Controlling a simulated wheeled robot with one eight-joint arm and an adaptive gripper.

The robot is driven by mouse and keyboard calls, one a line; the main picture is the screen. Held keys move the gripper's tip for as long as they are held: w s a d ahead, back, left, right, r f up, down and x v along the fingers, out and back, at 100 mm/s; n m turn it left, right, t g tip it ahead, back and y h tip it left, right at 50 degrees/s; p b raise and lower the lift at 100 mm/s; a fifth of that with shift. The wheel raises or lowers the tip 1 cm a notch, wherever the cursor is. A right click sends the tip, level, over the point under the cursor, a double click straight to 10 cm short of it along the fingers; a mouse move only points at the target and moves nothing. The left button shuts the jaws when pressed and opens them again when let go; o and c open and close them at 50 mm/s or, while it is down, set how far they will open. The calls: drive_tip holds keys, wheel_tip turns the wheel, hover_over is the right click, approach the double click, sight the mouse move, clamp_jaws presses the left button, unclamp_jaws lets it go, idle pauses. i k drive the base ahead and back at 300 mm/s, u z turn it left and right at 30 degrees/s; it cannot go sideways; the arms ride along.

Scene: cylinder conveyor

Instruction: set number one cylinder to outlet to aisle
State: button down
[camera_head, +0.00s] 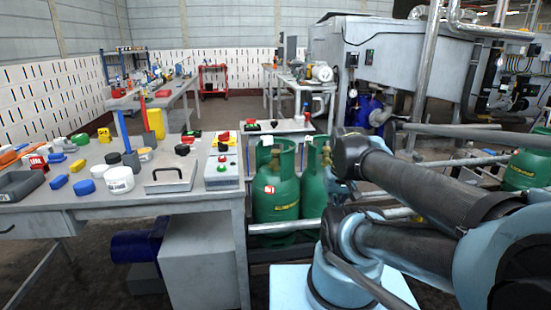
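A green gas cylinder (276,190) with an open collar and a small red-and-white label stands upright at the middle, just right of the workbench. I cannot read a number on it. A second green cylinder (314,178) stands close beside it on the right, partly hidden by my arm. A third green cylinder (525,168) shows at the right edge, partly behind my arm. My arm reaches in from the right, and its dark wrist end is in front of the second cylinder's right side. No gripper fingers can be made out.
A grey workbench (110,208) with tools, jars and a control box (221,172) fills the left. A metal rail (285,227) crosses low in front of the cylinders. A large grey machine (395,55) with pipes stands behind. Open floor shows between the back benches.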

sight(276, 188)
drive_tip(key=k, duration=1.5)
drive_tip(key=u, duration=0.3)
drive_tip(key=i, duration=1)
drive_tip(key=z, duration=0.05)
